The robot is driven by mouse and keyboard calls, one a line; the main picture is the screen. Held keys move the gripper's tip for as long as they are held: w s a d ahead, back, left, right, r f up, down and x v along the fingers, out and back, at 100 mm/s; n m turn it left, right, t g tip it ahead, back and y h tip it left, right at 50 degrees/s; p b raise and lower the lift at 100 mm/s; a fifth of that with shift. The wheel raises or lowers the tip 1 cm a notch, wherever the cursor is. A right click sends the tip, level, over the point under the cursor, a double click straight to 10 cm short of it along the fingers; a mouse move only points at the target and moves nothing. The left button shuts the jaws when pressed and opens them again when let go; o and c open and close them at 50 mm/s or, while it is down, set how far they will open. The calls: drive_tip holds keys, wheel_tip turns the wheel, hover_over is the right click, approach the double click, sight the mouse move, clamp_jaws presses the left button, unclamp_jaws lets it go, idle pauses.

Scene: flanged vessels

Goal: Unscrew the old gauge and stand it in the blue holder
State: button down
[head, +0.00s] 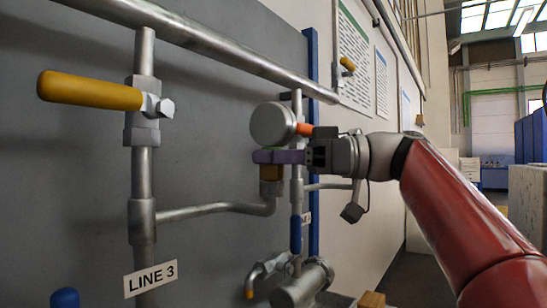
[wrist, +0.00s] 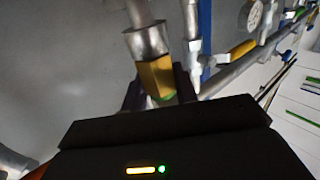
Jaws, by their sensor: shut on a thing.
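The old gauge (head: 272,124) has a round grey case and stands upright above a brass fitting (head: 270,180) on the bent side pipe. My gripper (head: 270,157) reaches in from the right, and its purple fingers are shut on the gauge just below the case. In the wrist view the brass fitting (wrist: 155,76) shows between the dark fingers, with a green band at its end and a steel socket (wrist: 147,41) beyond. The gauge is hidden in the wrist view. I cannot make out the blue holder for certain in either view.
A pipe with a yellow-handled valve (head: 90,91) and a LINE 3 label (head: 151,278) stands at the left. A blue valve handle (head: 296,234) hangs below my gripper. A steel flanged vessel part (head: 303,284) lies lower down. A blue rounded thing (head: 65,298) shows at the bottom left.

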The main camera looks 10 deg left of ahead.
drive_tip(key=c, duration=1)
unclamp_jaws()
drive_tip(key=d, duration=0.2)
drive_tip(key=w+d, duration=0.1)
drive_tip(key=d, duration=0.4)
drive_tip(key=shift+w+d, duration=0.3)
